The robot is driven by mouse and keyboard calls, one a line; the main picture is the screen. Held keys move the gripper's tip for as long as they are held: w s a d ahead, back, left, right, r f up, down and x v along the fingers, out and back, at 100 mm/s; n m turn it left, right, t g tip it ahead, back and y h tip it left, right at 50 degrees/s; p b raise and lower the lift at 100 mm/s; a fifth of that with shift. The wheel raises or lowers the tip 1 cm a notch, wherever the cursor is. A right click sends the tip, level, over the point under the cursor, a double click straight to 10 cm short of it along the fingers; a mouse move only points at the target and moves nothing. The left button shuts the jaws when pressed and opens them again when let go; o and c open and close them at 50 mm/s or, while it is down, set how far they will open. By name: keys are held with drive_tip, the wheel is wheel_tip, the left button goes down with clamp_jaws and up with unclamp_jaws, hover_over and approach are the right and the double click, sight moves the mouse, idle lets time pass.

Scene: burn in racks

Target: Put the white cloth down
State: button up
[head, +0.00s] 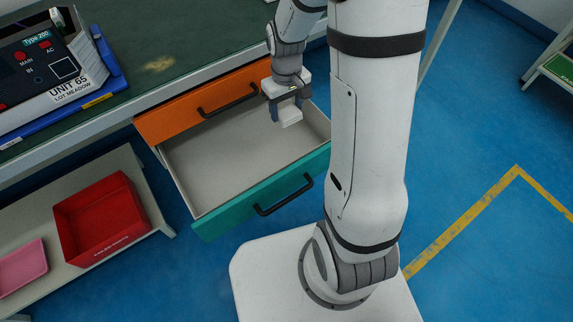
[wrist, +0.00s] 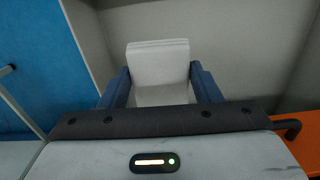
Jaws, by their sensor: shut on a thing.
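The white cloth (head: 291,118) is a small folded block between the fingers of my gripper (head: 287,112). In the wrist view the cloth (wrist: 158,62) sits between the two blue fingers of my gripper (wrist: 160,90), which are shut on it. The gripper points down over the open teal-fronted drawer (head: 240,193), near its back right part. The drawer's pale inside also shows in the wrist view (wrist: 235,40) and looks empty apart from the held cloth. I cannot tell whether the cloth touches the drawer floor.
A closed orange drawer (head: 185,107) is above the open one, under the green bench top (head: 200,25). A labelled test unit (head: 50,65) stands in a blue tray (head: 110,75). A red bin (head: 98,218) and pink tray (head: 22,268) are on a lower shelf.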

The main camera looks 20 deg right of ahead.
sight(290, 123)
drive_tip(key=shift+n, duration=0.5)
drive_tip(key=s+f+b, duration=0.1)
drive_tip(key=b, duration=0.1)
drive_tip(key=f+b, duration=0.2)
drive_tip(key=s+f+b, duration=0.1)
drive_tip(key=f+b, duration=0.1)
drive_tip(key=shift+s, duration=0.3)
wheel_tip(290, 123, down, 10)
drive_tip(key=b, duration=0.4)
drive_tip(key=shift+s, duration=0.1)
drive_tip(key=shift+f, duration=0.1)
drive_tip(key=o, duration=1.3)
